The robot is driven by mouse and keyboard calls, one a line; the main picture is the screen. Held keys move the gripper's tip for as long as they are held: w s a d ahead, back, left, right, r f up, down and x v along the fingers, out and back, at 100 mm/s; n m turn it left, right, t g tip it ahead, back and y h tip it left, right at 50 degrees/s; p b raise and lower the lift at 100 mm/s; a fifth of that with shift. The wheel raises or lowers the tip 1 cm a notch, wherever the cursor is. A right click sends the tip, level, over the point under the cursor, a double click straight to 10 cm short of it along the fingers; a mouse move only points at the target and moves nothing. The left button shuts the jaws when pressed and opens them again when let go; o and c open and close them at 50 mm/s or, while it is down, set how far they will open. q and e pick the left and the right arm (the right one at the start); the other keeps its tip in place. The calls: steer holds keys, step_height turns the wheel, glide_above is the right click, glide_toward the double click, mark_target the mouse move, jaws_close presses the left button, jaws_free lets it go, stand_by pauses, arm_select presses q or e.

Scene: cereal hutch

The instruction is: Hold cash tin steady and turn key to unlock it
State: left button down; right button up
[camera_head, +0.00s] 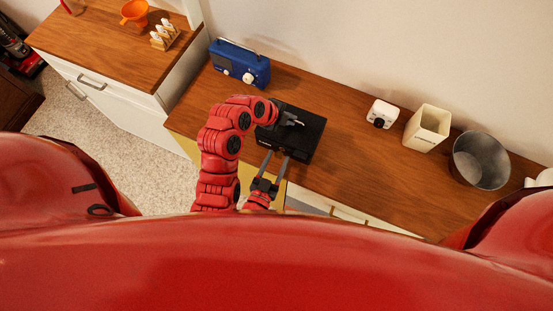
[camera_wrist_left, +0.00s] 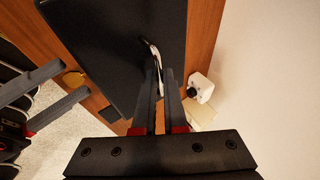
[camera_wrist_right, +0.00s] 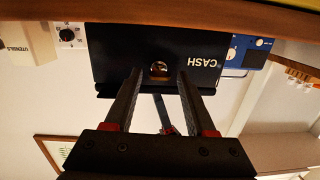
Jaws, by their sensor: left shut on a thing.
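The black cash tin (camera_head: 306,140) stands on the wooden counter, and its front with the word CASH faces the right wrist camera (camera_wrist_right: 205,45). My left gripper (camera_wrist_left: 158,80) is shut on the metal handle (camera_wrist_left: 153,52) on top of the tin. In the head view the left gripper (camera_head: 284,120) reaches over the lid. My right gripper (camera_wrist_right: 159,75) is in front of the tin with its fingers open. A round brass-coloured piece (camera_wrist_right: 159,69), the key or its lock, shows between its fingertips. It also shows in the left wrist view (camera_wrist_left: 73,78). No finger visibly touches it.
A blue radio (camera_head: 240,65) stands behind and left of the tin. A white timer (camera_head: 381,114), a cream utensils holder (camera_head: 426,128) and a metal bucket (camera_head: 480,160) stand to the right. The counter (camera_head: 350,165) just right of the tin is clear.

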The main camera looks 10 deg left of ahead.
steer(key=shift+o, duration=0.2)
arm_select(q)
steer(key=c, duration=0.9)
jaws_free()
arm_select(e)
steer(key=v, duration=0.7)
steer(key=shift+s, duration=0.25)
steer(key=shift+a, duration=0.1)
